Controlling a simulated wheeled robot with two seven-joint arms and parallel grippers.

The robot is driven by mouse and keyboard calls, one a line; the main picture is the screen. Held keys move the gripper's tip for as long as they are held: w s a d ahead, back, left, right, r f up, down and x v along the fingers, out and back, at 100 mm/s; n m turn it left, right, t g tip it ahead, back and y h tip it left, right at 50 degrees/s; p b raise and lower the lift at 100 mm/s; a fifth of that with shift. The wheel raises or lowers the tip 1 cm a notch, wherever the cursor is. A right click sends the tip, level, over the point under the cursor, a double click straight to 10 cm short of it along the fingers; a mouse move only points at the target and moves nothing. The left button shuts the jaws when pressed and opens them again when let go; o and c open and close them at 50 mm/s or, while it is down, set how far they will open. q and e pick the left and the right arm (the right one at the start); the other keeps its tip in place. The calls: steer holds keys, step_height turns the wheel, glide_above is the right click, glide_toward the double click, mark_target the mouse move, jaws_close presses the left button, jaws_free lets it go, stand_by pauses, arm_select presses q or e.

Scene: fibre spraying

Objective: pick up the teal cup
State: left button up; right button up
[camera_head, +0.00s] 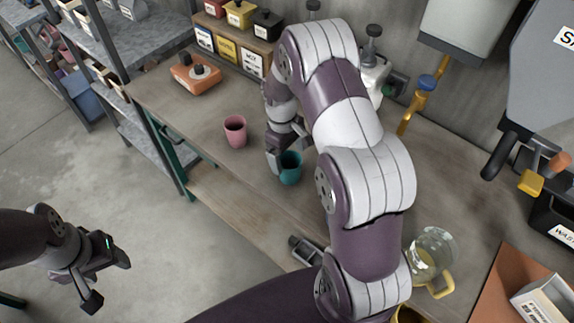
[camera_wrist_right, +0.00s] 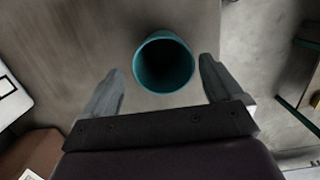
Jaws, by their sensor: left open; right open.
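My left gripper (camera_head: 108,275) is open and empty, off the bench over the floor at the lower left.
A pink cup (camera_head: 235,131) stands on the workbench (camera_head: 190,125) left of the teal cup. An orange device (camera_head: 195,75) and labelled bins (camera_head: 228,45) are at the back. A glass jug (camera_head: 430,255) stands at the right. Shelving (camera_head: 115,55) stands at the far left.

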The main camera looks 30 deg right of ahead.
mark_target(290, 168)
steer(key=shift+s+d+f+p, duration=0.1)
steer(key=shift+s+f+p, duration=0.65)
steer(key=shift+f, duration=0.35)
step_height(290, 168, down, 2)
steer(key=shift+s+f, duration=0.15)
steer(key=shift+f, duration=0.1)
steer(key=shift+w+f, duration=0.25)
steer(key=shift+w, duration=0.05)
steer(key=shift+s+r, duration=0.1)
steer(key=shift+s, duration=0.1)
steer(key=c, duration=1)
arm_select(q)
steer(key=shift+s+d+r, duration=0.15)
steer(key=shift+s+r, duration=0.15)
steer(key=shift+r, duration=0.25)
steer(key=shift+s+d+r, duration=0.1)
steer(key=shift+s+r, duration=0.15)
steer(key=shift+r, duration=0.25)
steer(key=shift+w, duration=0.1)
arm_select(e)
steer(key=shift+w, duration=0.1)
